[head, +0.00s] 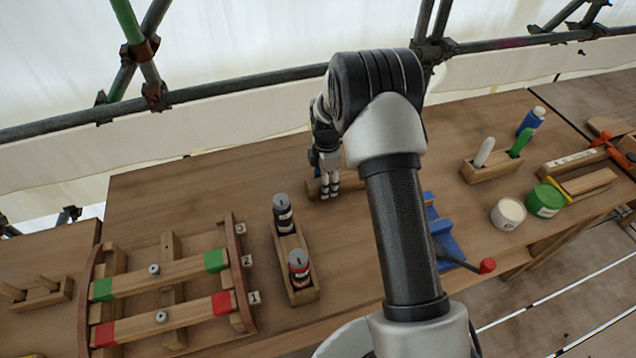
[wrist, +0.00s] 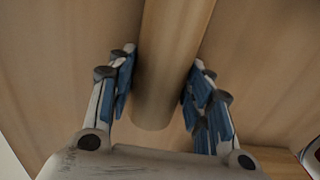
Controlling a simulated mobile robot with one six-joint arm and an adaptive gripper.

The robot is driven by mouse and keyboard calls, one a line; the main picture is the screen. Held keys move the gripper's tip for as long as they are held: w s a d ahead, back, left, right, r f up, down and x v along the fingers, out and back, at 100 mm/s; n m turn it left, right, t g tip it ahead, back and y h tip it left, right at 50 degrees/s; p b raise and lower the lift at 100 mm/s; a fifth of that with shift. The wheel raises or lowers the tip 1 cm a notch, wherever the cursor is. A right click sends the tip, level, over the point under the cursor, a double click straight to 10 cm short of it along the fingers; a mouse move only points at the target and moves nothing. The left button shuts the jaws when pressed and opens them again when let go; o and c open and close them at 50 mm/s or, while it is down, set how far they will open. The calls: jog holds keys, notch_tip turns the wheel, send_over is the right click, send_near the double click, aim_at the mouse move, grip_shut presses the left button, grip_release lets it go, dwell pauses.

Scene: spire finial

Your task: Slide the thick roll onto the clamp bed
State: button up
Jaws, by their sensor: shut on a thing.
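The thick roll (wrist: 168,65) is a plain, pale wooden cylinder running between my fingers in the wrist view. My gripper (wrist: 160,95) is shut on it, with blue finger pads on either side. In the head view my gripper (head: 329,190) points down at the back middle of the workbench, over a brown wooden piece. The arm hides part of that spot, and I cannot tell how high the roll is. The blue clamp (head: 446,238) is right of my forearm, with a red-knobbed handle (head: 487,265). My forearm hides its left part, including much of the bed.
A wooden tray (head: 306,296) with two dark containers stands left of my forearm. A wooden frame (head: 170,240) with green-ended and red-ended bars lies at left. White and green pots (head: 508,213) and a holder (head: 486,171) stand at right. The bench's back left is clear.

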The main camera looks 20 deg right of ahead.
jog(key=shift+w+d, duration=0.15)
jog(key=shift+d, duration=2.8)
jog(key=shift+w+d, duration=0.1)
jog(key=shift+d, duration=2.8)
jog(key=o, duration=1.5)
